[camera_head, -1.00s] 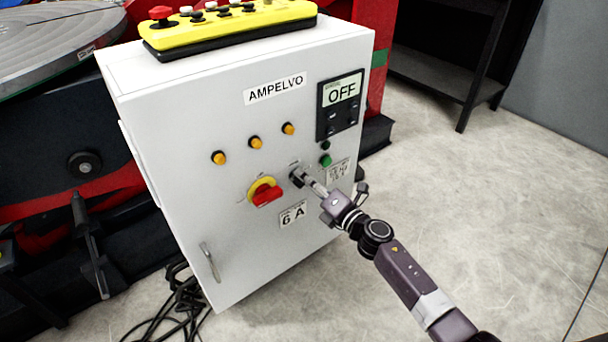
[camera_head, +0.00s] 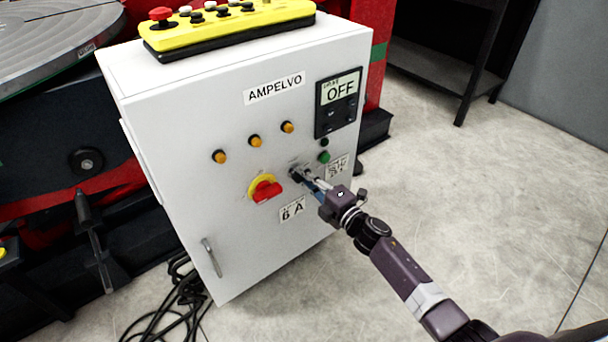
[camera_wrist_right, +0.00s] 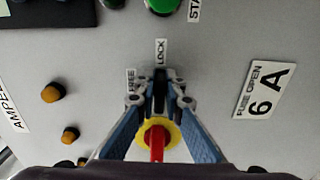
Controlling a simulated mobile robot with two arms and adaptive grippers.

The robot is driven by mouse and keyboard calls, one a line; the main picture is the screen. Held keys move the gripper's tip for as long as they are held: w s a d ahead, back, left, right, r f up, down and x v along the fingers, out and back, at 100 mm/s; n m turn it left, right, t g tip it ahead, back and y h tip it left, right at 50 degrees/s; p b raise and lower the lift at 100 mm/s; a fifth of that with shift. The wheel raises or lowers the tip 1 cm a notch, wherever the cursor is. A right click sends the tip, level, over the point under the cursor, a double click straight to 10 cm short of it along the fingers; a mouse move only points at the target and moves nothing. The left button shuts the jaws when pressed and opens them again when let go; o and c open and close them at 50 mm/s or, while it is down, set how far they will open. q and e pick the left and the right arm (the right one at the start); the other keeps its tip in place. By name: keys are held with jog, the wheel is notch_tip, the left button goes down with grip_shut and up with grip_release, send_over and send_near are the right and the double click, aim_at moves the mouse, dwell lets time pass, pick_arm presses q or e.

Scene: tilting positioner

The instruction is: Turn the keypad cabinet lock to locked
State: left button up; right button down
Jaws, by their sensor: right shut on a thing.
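The cabinet lock (camera_head: 296,174) is a small dark knob on the front of the white cabinet (camera_head: 230,120), right of the red and yellow switch. My right gripper (camera_head: 303,178) reaches it from the lower right and is shut on it. In the right wrist view, the fingertips (camera_wrist_right: 160,86) close around the dark knob just below the LOCK label (camera_wrist_right: 161,52). The FREE label (camera_wrist_right: 131,79) is to their left, partly covered by a finger. The fingers hide most of the knob, so its exact angle is unclear. My left gripper is not in view.
The red rotary switch (camera_head: 266,190) sits close to the left of the lock. A green button (camera_head: 324,157) and a display reading OFF (camera_head: 341,90) are up and right. A yellow pendant (camera_head: 230,30) lies on top. Open floor is at right.

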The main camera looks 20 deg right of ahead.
dwell(0.3)
jog(key=c, duration=2)
grip_release()
jog(key=shift+s, duration=0.1)
jog(key=v, duration=1.1)
jog(key=shift+s+d, duration=0.15)
jog(key=shift+s, duration=0.25)
